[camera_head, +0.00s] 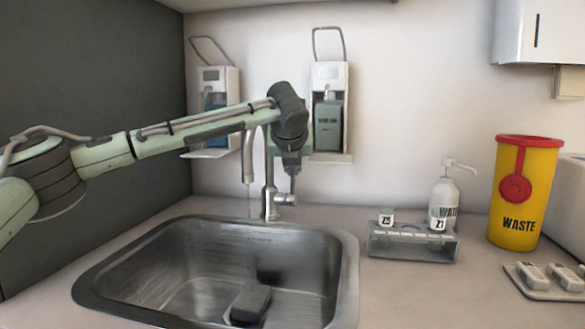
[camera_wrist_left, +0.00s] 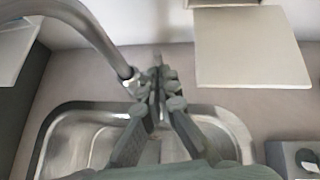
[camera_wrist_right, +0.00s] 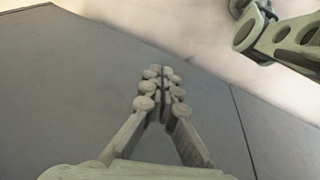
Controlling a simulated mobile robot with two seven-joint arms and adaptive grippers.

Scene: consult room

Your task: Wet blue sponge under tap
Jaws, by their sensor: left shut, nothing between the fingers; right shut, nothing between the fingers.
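A dark blue-grey block, which looks like the sponge (camera_head: 251,302), lies on the floor of the steel sink (camera_head: 345,270), towards its front. The tap (camera_head: 248,165) stands behind the sink, its spout curving down over the basin. A faint thin line below the spout may be water; I cannot be sure. My left gripper (camera_head: 292,188) points down beside the tap's base, close to its side lever (camera_head: 286,199); whether they touch is unclear. In the left wrist view its fingers (camera_wrist_left: 162,85) are shut and empty, right of the spout (camera_wrist_left: 127,72). My right gripper (camera_wrist_right: 160,75) is shut and empty.
Two wall dispensers (camera_head: 216,80) (camera_head: 329,80) hang behind the tap. On the counter at right are a clear rack (camera_head: 410,246) with labelled items, a white pump bottle (camera_head: 443,200), a yellow waste bin (camera_head: 525,195) and a small tray (camera_head: 548,284).

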